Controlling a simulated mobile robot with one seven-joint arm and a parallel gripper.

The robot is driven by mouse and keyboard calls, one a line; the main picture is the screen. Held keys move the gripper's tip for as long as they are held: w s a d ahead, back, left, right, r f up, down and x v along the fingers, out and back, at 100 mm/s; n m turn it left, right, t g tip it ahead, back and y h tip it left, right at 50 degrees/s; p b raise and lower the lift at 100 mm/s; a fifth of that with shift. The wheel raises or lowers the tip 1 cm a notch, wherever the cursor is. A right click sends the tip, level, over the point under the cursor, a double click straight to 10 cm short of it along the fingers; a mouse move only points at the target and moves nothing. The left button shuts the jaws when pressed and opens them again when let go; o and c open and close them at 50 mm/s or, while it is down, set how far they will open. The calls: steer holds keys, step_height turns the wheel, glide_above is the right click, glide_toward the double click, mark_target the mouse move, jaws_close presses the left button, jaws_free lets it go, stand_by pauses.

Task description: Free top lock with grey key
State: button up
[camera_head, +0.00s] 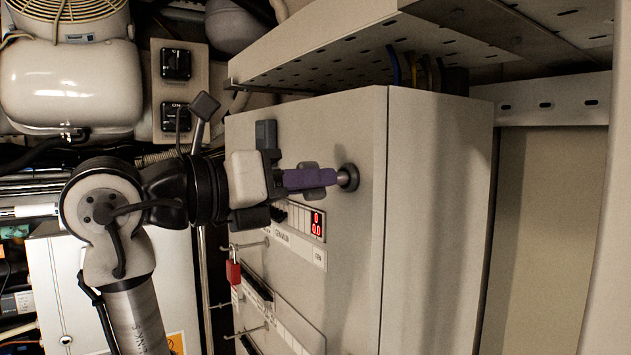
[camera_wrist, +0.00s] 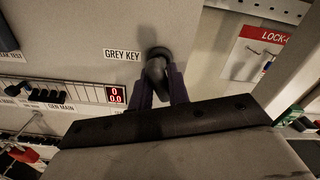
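A round dark lock (camera_head: 348,177) sits on the upper front of the light grey cabinet. It also shows in the wrist view (camera_wrist: 159,54), beside a "GREY KEY" label (camera_wrist: 122,55). My gripper (camera_head: 328,178), with purple fingers, points straight at this lock. In the wrist view, the fingers (camera_wrist: 162,78) lie on both sides of the grey key (camera_wrist: 156,72) and look closed on it. The key stands at the lock's face; how deep it sits is hidden.
A red padlock (camera_head: 234,272) hangs on the cabinet front below my gripper. A panel with a red display (camera_head: 317,222) lies just below the lock. A perforated tray (camera_head: 370,45) overhangs above. A red-topped lock-out sign (camera_wrist: 262,50) is at right.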

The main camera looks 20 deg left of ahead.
steer(key=shift+m, duration=1.4)
steer(key=shift+o, duration=0.3)
steer(key=o, duration=0.9)
steer(key=shift+o, duration=0.2)
steer(key=v, duration=0.7)
